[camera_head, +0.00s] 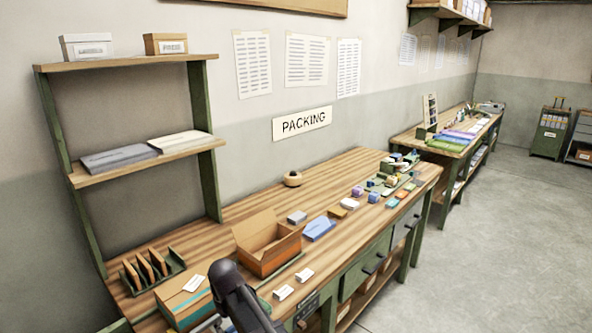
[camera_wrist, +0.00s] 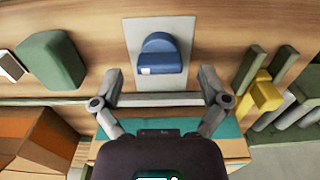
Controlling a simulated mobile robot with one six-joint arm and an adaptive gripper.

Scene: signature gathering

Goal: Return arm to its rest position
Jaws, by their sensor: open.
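My gripper (camera_wrist: 160,72) is open and empty in the wrist view, its two grey fingers spread wide. A blue object (camera_wrist: 160,55) on a grey plate (camera_wrist: 140,27) shows beyond and between the fingertips; I see no contact. A cardboard box with a teal band (camera_wrist: 233,147) lies below the gripper in that picture. In the head view, my dark arm reaches in at the bottom, over the front left of the packing table (camera_head: 335,175). The gripper there is mostly hidden by the arm.
An open cardboard box (camera_head: 268,246), a teal-banded box (camera_head: 184,300) and a divider rack (camera_head: 150,270) stand close to the arm. A shelf unit (camera_head: 130,172) rises at the left. Several small items crowd the table's far right. The floor (camera_head: 470,240) at right is clear.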

